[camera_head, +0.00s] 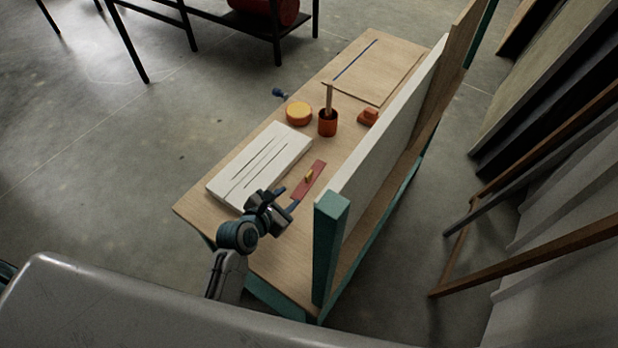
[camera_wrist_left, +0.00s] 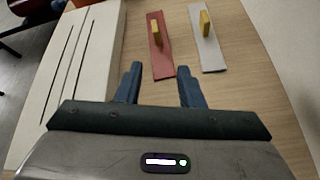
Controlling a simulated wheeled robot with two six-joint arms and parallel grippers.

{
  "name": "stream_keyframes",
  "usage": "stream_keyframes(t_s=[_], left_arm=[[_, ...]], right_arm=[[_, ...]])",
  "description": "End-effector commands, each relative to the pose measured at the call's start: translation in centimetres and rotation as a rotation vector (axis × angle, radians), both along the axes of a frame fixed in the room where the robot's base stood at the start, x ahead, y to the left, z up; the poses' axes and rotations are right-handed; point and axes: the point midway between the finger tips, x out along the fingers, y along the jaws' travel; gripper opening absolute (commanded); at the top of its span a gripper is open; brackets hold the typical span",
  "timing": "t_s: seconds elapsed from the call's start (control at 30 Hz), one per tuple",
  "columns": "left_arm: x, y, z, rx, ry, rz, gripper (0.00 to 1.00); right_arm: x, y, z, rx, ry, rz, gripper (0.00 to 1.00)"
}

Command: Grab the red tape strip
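The red tape strip (camera_head: 314,173) lies flat on the wooden workbench, beside the white slotted board. A small yellow block stands up from it. In the left wrist view the strip (camera_wrist_left: 163,57) lies just beyond the fingertips, lined up with the gap between them. My left gripper (camera_head: 287,199) is open and empty, its fingers (camera_wrist_left: 159,70) pointing toward the strip's near end. I cannot tell its exact height above the bench. My right gripper is in neither view.
A grey strip (camera_wrist_left: 211,57) with a yellow block lies right of the red one. The white slotted board (camera_head: 240,165) lies left. An upright white panel (camera_head: 385,130) edges the bench.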

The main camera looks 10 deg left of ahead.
Motion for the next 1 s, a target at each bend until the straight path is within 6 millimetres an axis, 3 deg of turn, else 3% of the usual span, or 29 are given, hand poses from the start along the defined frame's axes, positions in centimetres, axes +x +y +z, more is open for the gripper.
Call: stream_keyframes(t_s=[0.1, 0.23, 0.5, 0.77, 1.0], left_arm=[[1.4, -0.4, 0.2, -0.177, 0.006, 0.095, 0.35], [2.4, -0.7, 0.2, -0.275, 0.010, 0.145, 0.35], [6.0, -1.8, -1.2, -0.294, 0.012, 0.155, 0.35], [7.7, -2.4, -1.9, -0.291, 0.012, 0.154, 0.35], [10.6, -3.4, -3.3, -0.292, 0.011, 0.153, 0.35]], right_arm=[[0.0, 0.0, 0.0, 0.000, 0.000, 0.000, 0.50], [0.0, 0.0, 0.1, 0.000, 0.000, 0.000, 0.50], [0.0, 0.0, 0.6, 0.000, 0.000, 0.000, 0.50], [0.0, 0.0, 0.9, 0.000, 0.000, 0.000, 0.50], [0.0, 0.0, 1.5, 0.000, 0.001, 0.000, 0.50]])
